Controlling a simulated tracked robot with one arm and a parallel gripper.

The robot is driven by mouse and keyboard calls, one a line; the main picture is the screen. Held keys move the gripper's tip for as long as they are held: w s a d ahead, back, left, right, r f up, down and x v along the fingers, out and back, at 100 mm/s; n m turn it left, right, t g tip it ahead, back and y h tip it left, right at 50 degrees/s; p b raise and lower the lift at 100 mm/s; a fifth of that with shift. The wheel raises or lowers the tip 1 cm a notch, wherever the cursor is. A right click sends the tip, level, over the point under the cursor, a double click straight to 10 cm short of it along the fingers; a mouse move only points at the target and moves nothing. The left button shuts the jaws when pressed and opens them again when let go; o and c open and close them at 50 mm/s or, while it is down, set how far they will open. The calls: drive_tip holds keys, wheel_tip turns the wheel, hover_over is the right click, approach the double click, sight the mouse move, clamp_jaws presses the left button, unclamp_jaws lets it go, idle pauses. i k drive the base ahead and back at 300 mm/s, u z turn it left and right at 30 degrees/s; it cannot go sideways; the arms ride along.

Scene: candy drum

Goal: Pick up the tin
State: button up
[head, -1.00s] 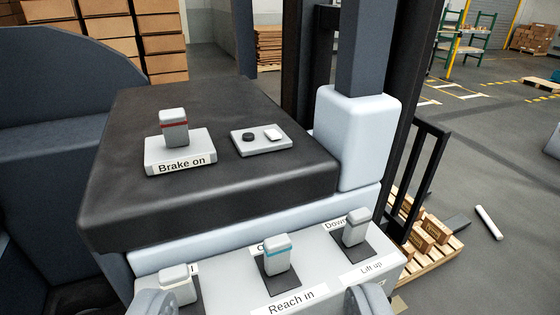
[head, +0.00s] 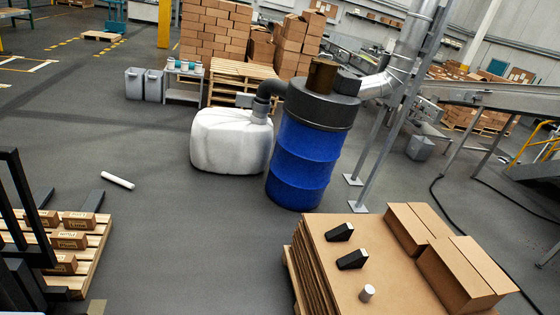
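No object is clearly marked as the tin. A small pale grey cylinder (head: 367,293) stands upright on a stack of cardboard sheets (head: 405,285) at the lower right. Several small teal and white containers sit on a grey cart (head: 184,84) at the back left; they are too small to tell apart. My gripper is not visible in this view, so its state does not show.
A blue drum (head: 300,165) with a black lid stands mid-floor beside a white bulging container (head: 230,140). A pallet with small boxes (head: 75,241) is left.

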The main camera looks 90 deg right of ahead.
sight(366, 292)
drive_tip(key=z, duration=3.4)
drive_tip(key=k, duration=0.9)
drive_tip(key=i, duration=0.9)
drive_tip(key=u, duration=0.05)
